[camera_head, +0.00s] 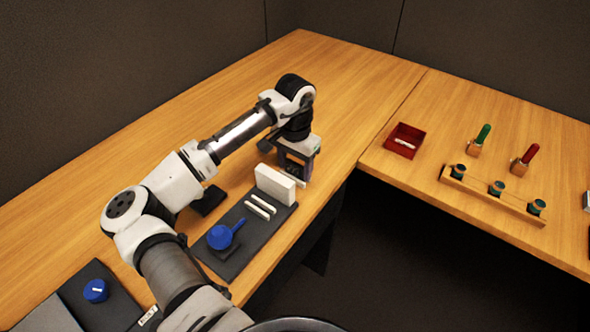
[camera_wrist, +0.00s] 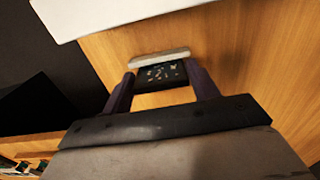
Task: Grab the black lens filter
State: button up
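My gripper (camera_head: 294,172) is low over the far front edge of the left table, beyond a white block. In the wrist view its two fingers (camera_wrist: 160,77) stand well apart. A dark flat piece with pale specks (camera_wrist: 163,74) and a light grey bar along its far side (camera_wrist: 159,57) lies between the fingertips and nearly fills the gap. I cannot tell whether the fingers touch it, nor whether it is the black lens filter. No other thing in view is clearly a lens filter.
The white block (camera_head: 275,184), two white sticks (camera_head: 260,208) and a blue handled piece (camera_head: 220,236) are on a dark mat (camera_head: 262,240) close to my gripper. A blue knob (camera_head: 96,290) is nearer. The right table holds a red tray (camera_head: 405,140) and a wooden rack (camera_head: 480,190).

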jog(key=c, duration=0.5)
jog(key=shift+c, duration=0.2)
jog(key=shift+r, duration=0.15)
